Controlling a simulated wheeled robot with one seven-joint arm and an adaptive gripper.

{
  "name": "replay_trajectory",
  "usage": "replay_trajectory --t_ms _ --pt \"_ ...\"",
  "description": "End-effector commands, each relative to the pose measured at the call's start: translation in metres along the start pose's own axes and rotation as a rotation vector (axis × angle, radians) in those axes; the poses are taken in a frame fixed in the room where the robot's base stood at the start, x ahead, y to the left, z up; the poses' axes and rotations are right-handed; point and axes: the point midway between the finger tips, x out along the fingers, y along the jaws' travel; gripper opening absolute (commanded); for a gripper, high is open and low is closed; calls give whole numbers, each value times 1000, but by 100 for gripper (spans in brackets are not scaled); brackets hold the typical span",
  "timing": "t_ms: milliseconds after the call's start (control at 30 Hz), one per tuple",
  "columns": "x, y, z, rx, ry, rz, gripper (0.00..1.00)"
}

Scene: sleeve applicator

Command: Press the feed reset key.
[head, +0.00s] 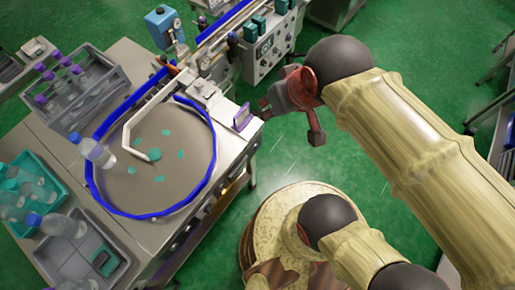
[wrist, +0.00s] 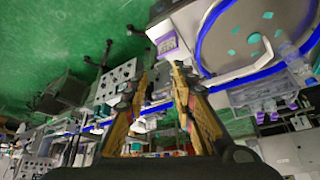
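The feed reset key cannot be told apart at this size. Small controls (head: 224,191) sit on the machine's front edge, below the round feed table (head: 180,190) with its blue rim. A grey control box (head: 262,50) with dials and green parts stands at the back; a panel with knobs also shows in the wrist view (wrist: 117,82). My gripper (head: 290,119) is in the air over the floor, right of the machine and touching nothing. In the wrist view its two fingers (wrist: 160,82) are spread apart with nothing between them.
A small purple-framed plate (head: 242,117) stands at the table's right corner. Clear bottles (head: 94,151) stand at the table's left, beside a grey crate (head: 118,76) and a teal crate (head: 50,165). Green floor (head: 290,155) is open between machine and arm.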

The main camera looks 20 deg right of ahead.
Motion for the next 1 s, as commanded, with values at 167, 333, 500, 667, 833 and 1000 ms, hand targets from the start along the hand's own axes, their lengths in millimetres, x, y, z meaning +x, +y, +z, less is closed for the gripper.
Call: replay_trajectory --t_ms 167,333,500,667,833,1000 --pt "0 0 0 0 0 0 14" --pt "0 0 0 0 0 0 4" --pt "0 0 0 0 0 0 0" --pt "0 0 0 0 0 0 0" --pt "0 0 0 0 0 0 0" --pt "0 0 0 0 0 0 0"
